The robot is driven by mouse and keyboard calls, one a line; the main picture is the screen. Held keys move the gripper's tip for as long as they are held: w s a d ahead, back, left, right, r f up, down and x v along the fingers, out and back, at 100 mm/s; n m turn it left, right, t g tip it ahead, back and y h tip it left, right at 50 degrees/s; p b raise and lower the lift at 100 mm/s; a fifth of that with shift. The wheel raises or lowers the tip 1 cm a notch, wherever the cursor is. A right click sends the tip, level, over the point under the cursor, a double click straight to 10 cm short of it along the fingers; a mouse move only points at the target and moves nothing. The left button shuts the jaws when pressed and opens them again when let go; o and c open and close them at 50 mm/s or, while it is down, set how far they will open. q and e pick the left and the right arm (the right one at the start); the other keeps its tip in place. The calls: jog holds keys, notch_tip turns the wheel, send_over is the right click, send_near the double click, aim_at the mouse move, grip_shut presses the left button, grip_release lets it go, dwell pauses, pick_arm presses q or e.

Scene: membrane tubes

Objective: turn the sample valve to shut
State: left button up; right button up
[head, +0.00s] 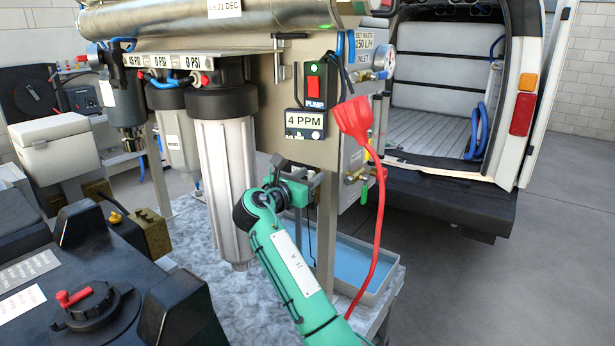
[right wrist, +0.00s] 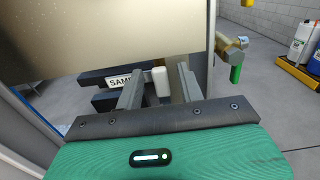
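The label reading "SAM…" (right wrist: 119,82) is on a dark bar under the metal panel in the right wrist view, partly covered by a finger. A small pale grey-white part (right wrist: 160,80), perhaps the sample valve's handle, stands between my right gripper's fingers. My right gripper (right wrist: 161,72) is open, with a finger on each side of this part; I cannot tell if either touches it. In the head view my right gripper (head: 297,184) is below the panel's lower edge, and the valve is hidden there. My left gripper is not in view.
A green-handled valve (head: 356,178) is just right of the gripper, and also shows in the right wrist view (right wrist: 236,73). A red plug (head: 354,118) hangs with its cord.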

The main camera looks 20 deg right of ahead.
grip_shut()
